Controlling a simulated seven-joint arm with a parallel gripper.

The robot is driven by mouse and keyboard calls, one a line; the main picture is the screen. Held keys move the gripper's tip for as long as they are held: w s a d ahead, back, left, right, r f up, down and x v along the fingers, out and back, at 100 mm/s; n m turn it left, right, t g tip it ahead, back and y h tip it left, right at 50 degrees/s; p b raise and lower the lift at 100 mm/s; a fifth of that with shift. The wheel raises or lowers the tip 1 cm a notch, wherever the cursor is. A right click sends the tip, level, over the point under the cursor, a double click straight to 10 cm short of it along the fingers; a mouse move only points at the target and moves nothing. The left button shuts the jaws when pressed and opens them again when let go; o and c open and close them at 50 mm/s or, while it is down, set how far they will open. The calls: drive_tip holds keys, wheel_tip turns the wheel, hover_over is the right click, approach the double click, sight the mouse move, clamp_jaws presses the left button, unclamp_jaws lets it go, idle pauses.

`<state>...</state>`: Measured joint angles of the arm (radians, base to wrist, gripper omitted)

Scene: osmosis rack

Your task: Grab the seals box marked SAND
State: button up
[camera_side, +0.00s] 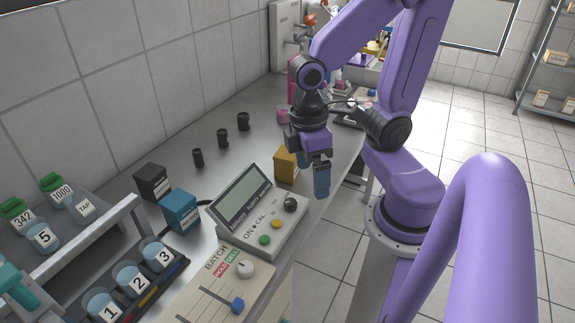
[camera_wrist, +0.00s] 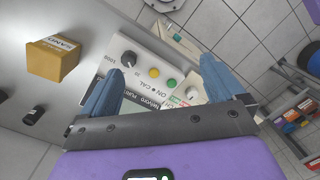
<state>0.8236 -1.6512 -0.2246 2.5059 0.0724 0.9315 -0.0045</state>
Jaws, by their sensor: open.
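The seals box marked SAND is an ochre-yellow box (camera_side: 286,166) on the grey bench, behind the meter in the side view. In the wrist view the yellow box (camera_wrist: 50,63) is at the upper left, with a white label that reads SAND on its edge. My gripper (camera_side: 321,185) hangs to the right of the box, close to the bench edge, and partly overlaps it in the side view. In the wrist view my gripper (camera_wrist: 163,75) has its two blue fingers apart with nothing held, and the box lies outside them to the left.
A meter with knobs (camera_side: 262,214) stands near the box; it appears beyond my fingers in the wrist view. A blue box (camera_side: 179,211) and a black box (camera_side: 152,182) stand left of it. Several small black cylinders (camera_side: 222,139) stand along the bench behind.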

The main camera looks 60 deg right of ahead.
drive_tip(key=w+d+f+m+g+y, duration=0.1)
drive_tip(key=w+d+f+m+g, duration=0.1)
drive_tip(key=w+d+m, duration=0.35)
drive_tip(key=m+t+y, duration=0.6)
drive_tip(key=m+t, duration=0.7)
drive_tip(key=m, duration=1.8)
approach(282, 158)
drive_tip(key=s+a, duration=0.2)
drive_tip(key=s, duration=0.1)
drive_tip(key=s+d+m+t+h, duration=0.25)
drive_tip(key=s+m+h, duration=0.2)
drive_tip(key=m, duration=0.25)
drive_tip(key=shift+t+h, duration=0.45)
drive_tip(key=x, duration=1.2)
drive_tip(key=a+x, duration=0.1)
drive_tip(key=x, duration=0.5)
drive_tip(key=shift+s+f, duration=0.15)
drive_tip(key=shift+f, duration=0.05)
drive_tip(key=c, duration=1.3)
drive_tip(key=shift+o, duration=0.2)
